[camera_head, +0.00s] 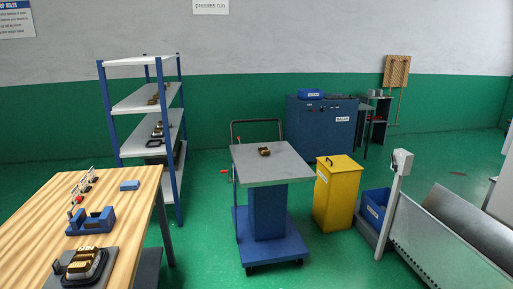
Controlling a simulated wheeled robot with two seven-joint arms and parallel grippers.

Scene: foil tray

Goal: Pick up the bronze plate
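A small bronze and dark object (264,151) lies on the grey top of a blue lift cart (290,172) in the middle of the view. It is too small to tell whether it is the bronze plate. Another bronze-gold piece (80,267) sits in a dark fixture (103,256) at the near edge of the wooden table. Small bronze-coloured pieces (155,99) also show on the shelf rack. Neither of my grippers is in view.
The wooden table (130,200) at the left also holds a blue fixture (92,222) and a blue block (129,185). A shelf rack (142,102) stands behind it. A yellow bin (338,195) and a metal conveyor (430,245) stand right of the cart. Green floor lies between table and cart.

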